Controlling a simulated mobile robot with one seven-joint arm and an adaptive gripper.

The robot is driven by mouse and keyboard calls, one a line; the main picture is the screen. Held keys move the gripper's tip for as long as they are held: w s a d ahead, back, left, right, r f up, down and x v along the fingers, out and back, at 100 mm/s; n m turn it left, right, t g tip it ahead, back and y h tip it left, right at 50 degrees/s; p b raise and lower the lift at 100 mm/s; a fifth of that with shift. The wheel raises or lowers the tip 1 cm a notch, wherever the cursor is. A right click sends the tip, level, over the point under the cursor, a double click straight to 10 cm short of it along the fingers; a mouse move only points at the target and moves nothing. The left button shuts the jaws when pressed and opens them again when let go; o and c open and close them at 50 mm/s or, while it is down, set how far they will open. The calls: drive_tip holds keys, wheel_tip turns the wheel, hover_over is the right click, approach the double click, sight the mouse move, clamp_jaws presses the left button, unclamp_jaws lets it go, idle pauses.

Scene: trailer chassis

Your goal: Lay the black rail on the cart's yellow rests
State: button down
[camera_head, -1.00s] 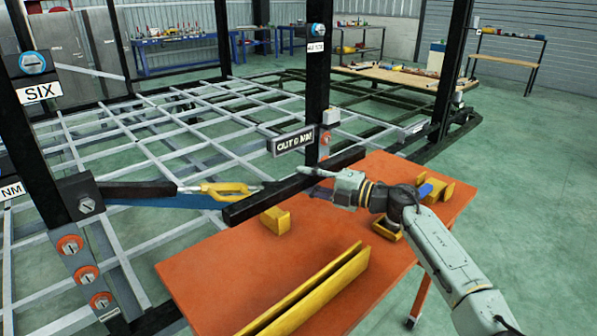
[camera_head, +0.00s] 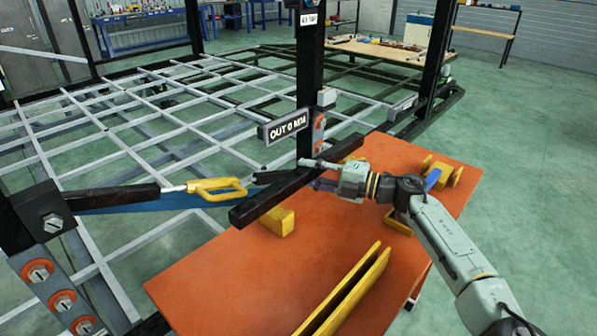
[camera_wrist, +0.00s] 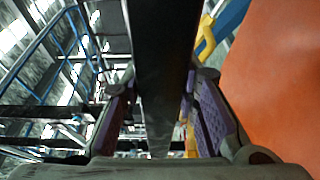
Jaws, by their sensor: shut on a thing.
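The black rail (camera_head: 270,200) is held by my gripper (camera_head: 318,174) near the left edge of the orange cart (camera_head: 215,282). In the wrist view the rail (camera_wrist: 163,60) runs between my gripper's purple-lined fingers (camera_wrist: 160,115), which are shut on it. One yellow rest (camera_head: 279,222) stands on the cart just right of the rail's near end. Another yellow piece (camera_head: 355,158) shows behind the rail's far part, partly hidden. The rail looks raised; I cannot tell whether it touches a rest.
A long yellow channel (camera_head: 345,295) lies at the cart's front. More yellow blocks (camera_head: 441,170) and a blue piece (camera_head: 432,180) sit at its right. A dark upright post (camera_head: 310,80) with a sign (camera_head: 283,127) and a yellow-handled clamp (camera_head: 217,188) stand close to the rail.

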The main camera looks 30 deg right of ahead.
sight(316, 174)
drive_tip(key=shift+s+d, duration=0.1)
drive_tip(key=shift+s, duration=0.05)
drive_tip(key=shift+f+b, duration=0.4)
drive_tip(key=shift+f, duration=0.2)
drive_tip(key=c, duration=1.2)
unclamp_jaws()
drive_tip(key=shift+f, duration=0.25)
drive_tip(key=shift+r+p, duration=0.4)
drive_tip(key=shift+r, duration=0.2)
drive_tip(key=b+v, duration=0.2)
drive_tip(key=v, duration=0.4)
drive_tip(key=shift+s+d+r+b, duration=0.1)
drive_tip(key=shift+s+d+b, duration=0.1)
drive_tip(key=shift+b, duration=0.1)
drive_tip(key=shift+s+d+r, duration=0.1)
drive_tip(key=shift+s+d, duration=0.15)
drive_tip(key=shift+s, duration=0.1)
